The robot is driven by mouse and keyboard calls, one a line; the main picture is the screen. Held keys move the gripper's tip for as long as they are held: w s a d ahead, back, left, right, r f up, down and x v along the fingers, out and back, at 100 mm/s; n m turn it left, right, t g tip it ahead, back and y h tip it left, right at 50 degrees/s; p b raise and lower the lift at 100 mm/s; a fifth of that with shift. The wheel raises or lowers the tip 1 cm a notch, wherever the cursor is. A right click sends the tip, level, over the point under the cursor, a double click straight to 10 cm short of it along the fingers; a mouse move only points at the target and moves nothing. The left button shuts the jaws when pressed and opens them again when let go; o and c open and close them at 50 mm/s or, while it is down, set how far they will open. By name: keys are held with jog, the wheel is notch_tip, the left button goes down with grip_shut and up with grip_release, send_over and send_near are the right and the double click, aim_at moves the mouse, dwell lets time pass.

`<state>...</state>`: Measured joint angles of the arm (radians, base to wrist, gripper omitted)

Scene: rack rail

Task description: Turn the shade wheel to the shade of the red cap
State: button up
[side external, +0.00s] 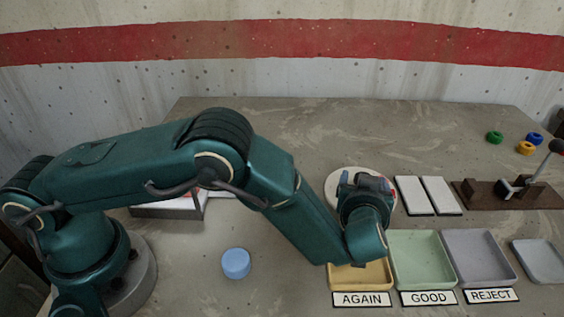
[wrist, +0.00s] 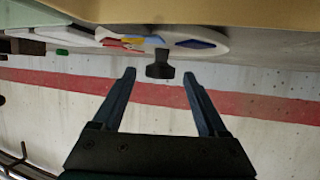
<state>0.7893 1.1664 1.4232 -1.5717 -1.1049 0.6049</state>
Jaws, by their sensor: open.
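The shade wheel (side external: 334,187) is a pale round disc on the table, largely hidden behind my wrist in the side view. In the wrist view the wheel (wrist: 215,35) is seen edge-on, with red, yellow and blue patches and a dark knob (wrist: 160,69). My gripper (wrist: 160,82) is open, with the knob just beyond and between its fingertips; I cannot tell whether they touch it. In the side view my gripper (side external: 366,180) is over the wheel, its fingers partly hidden. I cannot make out a red cap for certain.
Yellow AGAIN (side external: 375,276), green GOOD (side external: 422,260) and grey REJECT (side external: 480,258) trays stand in front. A light blue cylinder (side external: 236,263) stands at left. Two white panels (side external: 414,195) lie right of the wheel, near a brown lever base (side external: 480,196). Coloured rings (side external: 495,137) lie farther back.

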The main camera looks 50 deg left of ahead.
jog(key=shift+w+a+f, duration=0.15)
jog(key=shift+w, duration=0.15)
grip_shut()
dwell(1.3)
